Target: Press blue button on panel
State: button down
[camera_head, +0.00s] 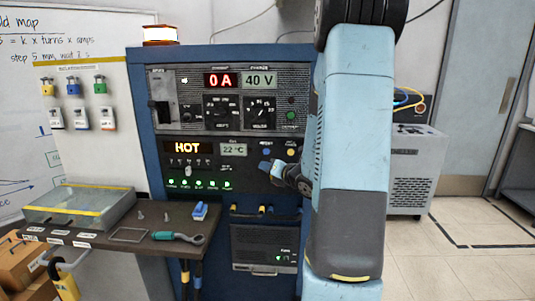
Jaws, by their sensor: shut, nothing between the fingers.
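The blue panel cabinet (145,130) stands in the middle of the view, with black control faces. A small round blue button (266,152) is on its lower control face, right of the 22 °C display (233,149). A yellow button (291,152) is to its right. My gripper (266,168) is in front of the panel just below the blue button, with its fingers shut and empty. I cannot tell whether the fingertips touch the panel. My light blue arm covers the right edge of the cabinet.
Displays read 0 A (221,80), 40 V (259,79) and HOT (188,147). An amber beacon (160,35) tops the cabinet. A shelf (110,243) at the lower left holds a clear tray (75,207) and a teal-handled tool (178,237). Open floor (460,245) is at right.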

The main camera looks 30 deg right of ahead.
jog(key=shift+w+d, duration=0.8)
jog(key=shift+w, duration=0.45)
jog(key=shift+w+d, duration=0.8)
jog(key=shift+w, duration=0.4)
jog(key=shift+w+d, duration=0.8)
jog(key=shift+w, duration=0.45)
jog(key=shift+w, duration=0.1)
jog(key=shift+w+d+r, duration=0.1)
jog(key=shift+w+d, duration=0.15)
jog(key=shift+w, duration=0.05)
jog(key=shift+w+d, duration=0.2)
jog(key=shift+w, duration=0.1)
dwell(0.4)
jog(key=shift+s+a, duration=0.1)
dwell(0.3)
jog(key=shift+s+a, duration=0.4)
jog(key=shift+s, duration=0.15)
jog(key=shift+s+a, duration=0.45)
jog(key=shift+s, duration=0.25)
jog(key=shift+s+a, duration=0.45)
jog(key=shift+s, duration=0.25)
jog(key=shift+s+a, duration=0.45)
jog(key=shift+s, duration=0.25)
